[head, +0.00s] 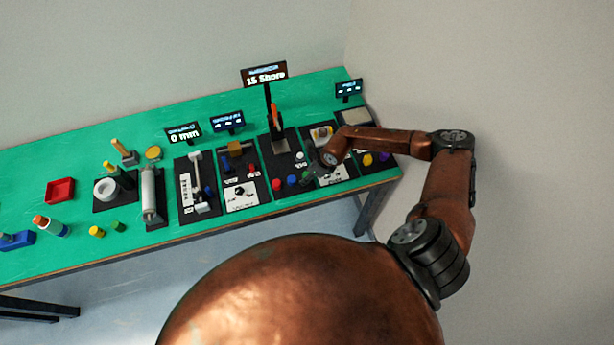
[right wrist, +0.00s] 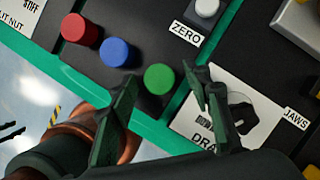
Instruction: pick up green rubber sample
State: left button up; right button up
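A green cylinder (right wrist: 159,78) stands on a dark board in the right wrist view, beside a blue cylinder (right wrist: 116,52) and a red cylinder (right wrist: 80,30). My right gripper (right wrist: 164,88) is open, its two dark fingers apart on either side of the green cylinder in the picture. I cannot tell how far above it they are. In the head view, my right gripper (head: 320,166) is over the right part of the table, and the green cylinder is mostly hidden there. My left gripper is not in view.
A white ZERO button (right wrist: 207,8) and a printed DRAW label card (right wrist: 240,112) lie close to the green cylinder. The green table (head: 110,258) carries several dark device boards. A red tray (head: 60,190) and a yellow cylinder (head: 97,231) are at the left.

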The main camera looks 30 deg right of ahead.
jog(key=c, duration=1.1)
jog(key=shift+o, duration=0.2)
jog(key=shift+r, duration=0.1)
